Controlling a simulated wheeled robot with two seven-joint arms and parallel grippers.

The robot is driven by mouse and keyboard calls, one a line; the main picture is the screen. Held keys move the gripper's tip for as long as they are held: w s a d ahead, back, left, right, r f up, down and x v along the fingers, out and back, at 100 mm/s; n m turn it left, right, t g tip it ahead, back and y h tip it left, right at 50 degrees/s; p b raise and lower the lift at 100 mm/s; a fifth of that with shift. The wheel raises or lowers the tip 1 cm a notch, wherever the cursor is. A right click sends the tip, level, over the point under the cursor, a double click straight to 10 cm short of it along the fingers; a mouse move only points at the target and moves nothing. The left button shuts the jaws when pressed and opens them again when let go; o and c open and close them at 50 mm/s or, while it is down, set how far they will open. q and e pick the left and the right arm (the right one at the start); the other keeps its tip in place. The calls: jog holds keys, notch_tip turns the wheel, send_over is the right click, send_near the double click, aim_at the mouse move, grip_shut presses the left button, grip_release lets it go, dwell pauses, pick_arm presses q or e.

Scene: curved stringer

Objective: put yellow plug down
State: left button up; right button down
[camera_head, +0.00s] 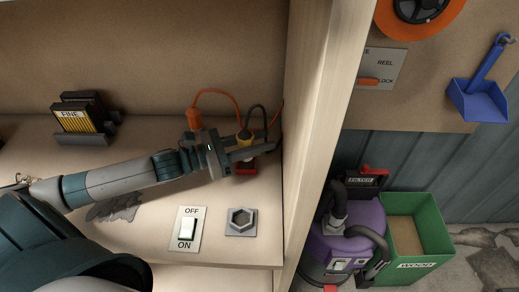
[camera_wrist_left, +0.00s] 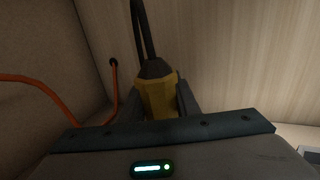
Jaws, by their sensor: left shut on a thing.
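The yellow plug (camera_head: 244,135) has a dark cable looping up from its top. My left gripper (camera_head: 247,148) is shut on it, near the wooden upright at the right end of the shelf. In the left wrist view the yellow plug (camera_wrist_left: 157,98) sits upright between the two dark fingers, its black collar and cable pointing up. Its lower end is hidden by the gripper body. A red block with dark parts (camera_head: 246,167) lies just below the gripper; I cannot tell whether the plug touches it. My right gripper is not in view.
An orange plug (camera_head: 194,118) with an orange cable stands behind the wrist. An OFF/ON switch (camera_head: 187,229) and a hex nut plate (camera_head: 241,221) lie in front. The upright (camera_head: 324,130) closes off the right side. A FINE holder (camera_head: 77,122) stands back left.

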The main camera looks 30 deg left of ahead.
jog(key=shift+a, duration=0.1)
pick_arm(q)
jog(key=shift+f, duration=0.5)
notch_tip(320, 180, down, 2)
jog(key=shift+f, duration=0.35)
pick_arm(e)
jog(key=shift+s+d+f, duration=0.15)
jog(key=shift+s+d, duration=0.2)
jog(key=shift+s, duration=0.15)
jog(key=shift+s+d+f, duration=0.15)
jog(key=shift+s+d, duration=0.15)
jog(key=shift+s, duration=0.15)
